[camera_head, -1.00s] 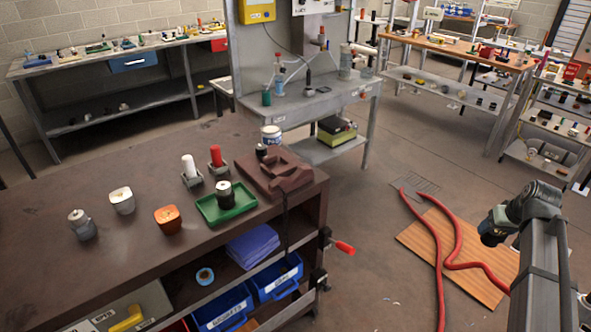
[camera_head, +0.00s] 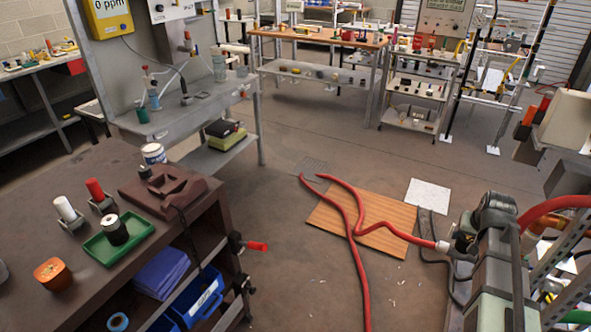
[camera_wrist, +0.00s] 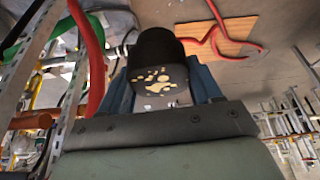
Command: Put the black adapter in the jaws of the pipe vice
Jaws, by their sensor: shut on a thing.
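In the wrist view my gripper (camera_wrist: 160,85) has its blue fingers on either side of a black cylinder, the black adapter (camera_wrist: 155,50), and is shut on it. The adapter's near end face is speckled with pale, cream patches. The likely pipe vice, a brown block with raised jaws (camera_head: 172,188), sits at the bench's right end, well to the left of my arm. A small black piece (camera_head: 145,171) shows at its back left.
On the bench (camera_head: 40,180), a green tray (camera_head: 98,248) holds a black-sided cylinder, near a red cylinder (camera_head: 95,189), a white cylinder (camera_head: 64,208) and an orange pot (camera_head: 53,274). A red-handled clamp (camera_head: 256,246) juts from its edge. Red hose (camera_head: 352,225) crosses a wooden board (camera_head: 322,217) on the floor.

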